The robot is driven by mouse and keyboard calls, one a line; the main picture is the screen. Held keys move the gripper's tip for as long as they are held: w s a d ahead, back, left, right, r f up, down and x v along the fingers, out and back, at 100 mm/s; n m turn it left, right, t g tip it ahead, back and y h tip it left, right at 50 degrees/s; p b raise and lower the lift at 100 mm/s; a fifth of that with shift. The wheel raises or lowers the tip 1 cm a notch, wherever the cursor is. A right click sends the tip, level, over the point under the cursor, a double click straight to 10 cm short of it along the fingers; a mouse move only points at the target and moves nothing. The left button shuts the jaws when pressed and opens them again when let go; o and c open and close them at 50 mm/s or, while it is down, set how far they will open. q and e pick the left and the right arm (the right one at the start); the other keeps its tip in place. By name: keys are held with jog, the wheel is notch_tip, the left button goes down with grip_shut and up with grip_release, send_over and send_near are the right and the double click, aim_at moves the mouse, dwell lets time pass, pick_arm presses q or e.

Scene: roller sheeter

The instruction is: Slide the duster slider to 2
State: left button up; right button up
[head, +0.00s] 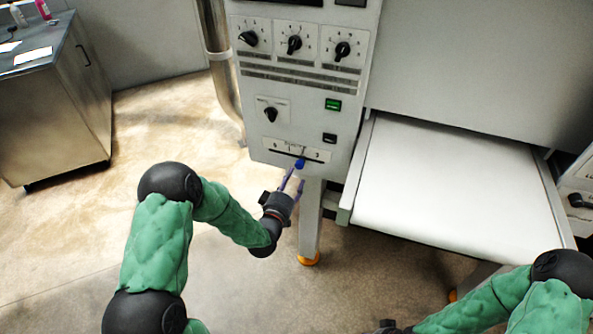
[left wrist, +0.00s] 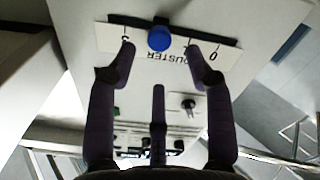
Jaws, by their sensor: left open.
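The duster slider has a round blue knob (head: 299,163) on a white scale strip (head: 316,153) low on the machine's front panel. In the left wrist view the blue knob (left wrist: 160,38) sits between the marks 1 and 3, at about the place of 2. The knob hides any numeral there. My left gripper (head: 291,183) is open, just below and in front of the strip. In the left wrist view its purple fingers (left wrist: 160,65) stand on either side of the knob, with visible gaps. My right gripper's fingers are not in view.
Several black dials (head: 294,44) and a green switch (head: 333,104) are above the slider. A white sheeter bed (head: 452,185) extends to the right, and a machine leg (head: 311,215) stands below the panel. A metal cabinet (head: 60,110) is at the left; open floor lies between.

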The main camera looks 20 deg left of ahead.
pick_arm(q)
jog(key=shift+s+d, duration=0.15)
jog(key=shift+s, duration=2)
jog(key=s+d+f+m+g+h, duration=0.1)
jog(key=s+d+f+g, duration=0.15)
jog(key=f, duration=0.35)
jog(key=s+d+f+m+g+h+p, duration=0.1)
jog(key=s+d+f+g, duration=0.1)
jog(key=d+f+g, duration=0.3)
jog(key=s+d+f+m+g+h, duration=0.1)
jog(key=s+d+f+g, duration=0.1)
jog(key=f, duration=0.5)
jog(key=s+d+f+m+g+h, duration=0.1)
jog(key=s+d+f+g, duration=0.3)
jog(key=s, duration=0.4)
jog(key=s+d+f+m+g+h, duration=0.1)
jog(key=s+d+f+m+g, duration=0.1)
jog(key=s, duration=0.7)
jog(key=shift+s+d+f+g+p, duration=0.15)
jog(key=shift+d+f+g+p, duration=0.25)
jog(key=shift+d+f+g, duration=0.6)
jog(key=shift+d+r, duration=0.15)
jog(key=shift+d, duration=0.1)
